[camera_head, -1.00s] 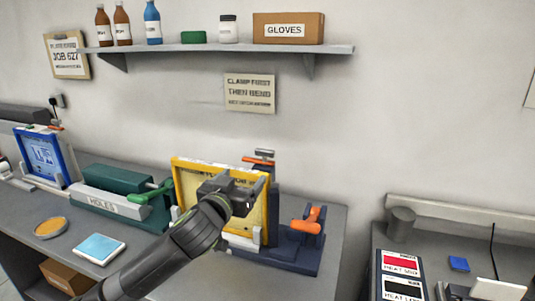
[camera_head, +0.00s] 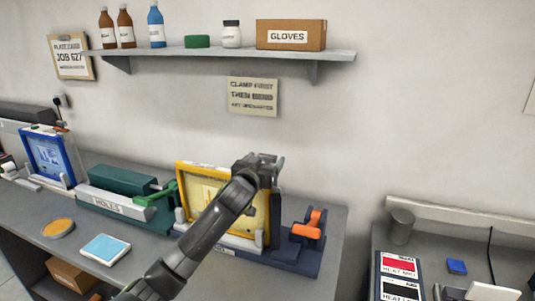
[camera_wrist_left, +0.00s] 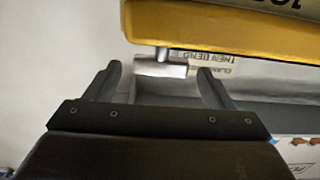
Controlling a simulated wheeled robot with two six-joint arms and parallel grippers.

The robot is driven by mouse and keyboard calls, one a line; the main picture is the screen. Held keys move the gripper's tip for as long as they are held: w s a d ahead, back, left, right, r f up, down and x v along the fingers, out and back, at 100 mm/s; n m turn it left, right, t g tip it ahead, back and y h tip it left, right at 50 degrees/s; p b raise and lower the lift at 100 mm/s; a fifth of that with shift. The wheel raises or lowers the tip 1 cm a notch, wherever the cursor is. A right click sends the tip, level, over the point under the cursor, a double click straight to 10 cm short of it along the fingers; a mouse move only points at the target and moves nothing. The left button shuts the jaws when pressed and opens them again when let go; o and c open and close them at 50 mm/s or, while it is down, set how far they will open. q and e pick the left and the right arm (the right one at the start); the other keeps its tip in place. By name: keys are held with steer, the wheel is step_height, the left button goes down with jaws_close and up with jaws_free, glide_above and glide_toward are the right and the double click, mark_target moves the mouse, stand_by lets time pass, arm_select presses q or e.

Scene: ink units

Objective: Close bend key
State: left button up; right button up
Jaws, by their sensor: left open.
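My left gripper (camera_head: 268,160) is open at the upper right corner of the yellow frame (camera_head: 187,172), on the bend unit (camera_head: 297,256). The left wrist view looks upside down. There a short silver bar on a small peg (camera_wrist_left: 160,69) lies between the fingertips of my open gripper (camera_wrist_left: 160,82), close to the yellow frame (camera_wrist_left: 215,22). This bar may be the bend key; I see no gap closed on it. An orange handle (camera_head: 307,229) stands on the unit's right side. My gripper hides the bar in the head view. My right gripper is not in view.
A green unit marked HOLES (camera_head: 105,204) and a blue frame (camera_head: 48,157) stand to the left. A shelf (camera_head: 215,54) with bottles and a GLOVES box (camera_head: 290,35) is above. A cyan pad (camera_head: 105,249) lies on the bench front.

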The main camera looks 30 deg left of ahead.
arm_select(q)
steer(key=shift+p+x, duration=0.3)
steer(key=shift+x, duration=1.15)
